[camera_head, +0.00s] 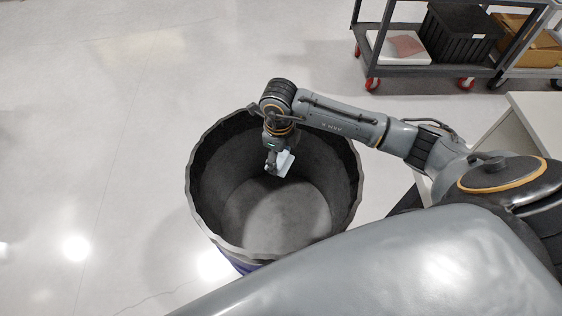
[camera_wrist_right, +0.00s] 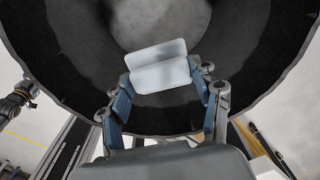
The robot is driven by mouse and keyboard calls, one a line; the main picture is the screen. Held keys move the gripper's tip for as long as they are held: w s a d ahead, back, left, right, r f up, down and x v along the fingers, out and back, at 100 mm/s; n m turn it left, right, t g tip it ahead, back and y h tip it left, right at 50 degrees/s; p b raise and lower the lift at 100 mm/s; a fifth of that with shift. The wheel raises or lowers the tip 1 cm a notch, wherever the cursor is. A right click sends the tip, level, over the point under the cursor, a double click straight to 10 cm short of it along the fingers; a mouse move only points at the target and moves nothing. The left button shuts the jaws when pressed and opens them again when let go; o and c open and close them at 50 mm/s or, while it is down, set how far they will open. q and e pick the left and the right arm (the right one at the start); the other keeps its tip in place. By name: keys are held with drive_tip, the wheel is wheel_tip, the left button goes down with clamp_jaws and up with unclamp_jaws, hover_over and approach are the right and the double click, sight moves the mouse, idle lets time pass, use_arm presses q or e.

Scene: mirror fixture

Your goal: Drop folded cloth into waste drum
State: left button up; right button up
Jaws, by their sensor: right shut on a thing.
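The folded cloth (camera_head: 285,163) is small and white. My right gripper (camera_head: 273,162) is shut on it, inside the mouth of the waste drum. In the right wrist view the cloth (camera_wrist_right: 160,68) sits between the two fingertips of the right gripper (camera_wrist_right: 163,85), with the dark inside of the drum beyond it. The waste drum (camera_head: 203,215) is a large, round, open drum with a dark grey inside and a jagged-looking rim. Its visible floor is bare. The cloth hangs above that floor, apart from it. My left gripper is not in view.
A grey cart (camera_head: 435,70) with red wheels stands at the top right, holding a black crate (camera_head: 462,36) and a white tray with a pinkish item. A white table (camera_head: 535,125) stands at the right. The pale floor (camera_head: 90,120) left of the drum is clear.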

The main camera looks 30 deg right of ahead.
drive_tip(key=m, duration=0.1)
drive_tip(key=w+m, duration=0.1)
drive_tip(key=m, duration=0.3)
drive_tip(key=shift+w+d, duration=0.3)
drive_tip(key=shift+d, duration=0.05)
drive_tip(key=m, duration=0.3)
drive_tip(key=w+m, duration=0.1)
drive_tip(key=m, duration=0.1)
drive_tip(key=shift+d+f, duration=0.2)
drive_tip(key=shift+d, duration=0.1)
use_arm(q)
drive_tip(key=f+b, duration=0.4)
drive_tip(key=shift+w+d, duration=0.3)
use_arm(e)
drive_tip(key=shift+m, duration=0.3)
wheel_tip(320, 180, down, 6)
drive_tip(key=shift+w+r, duration=0.1)
drive_tip(key=o, duration=1.2)
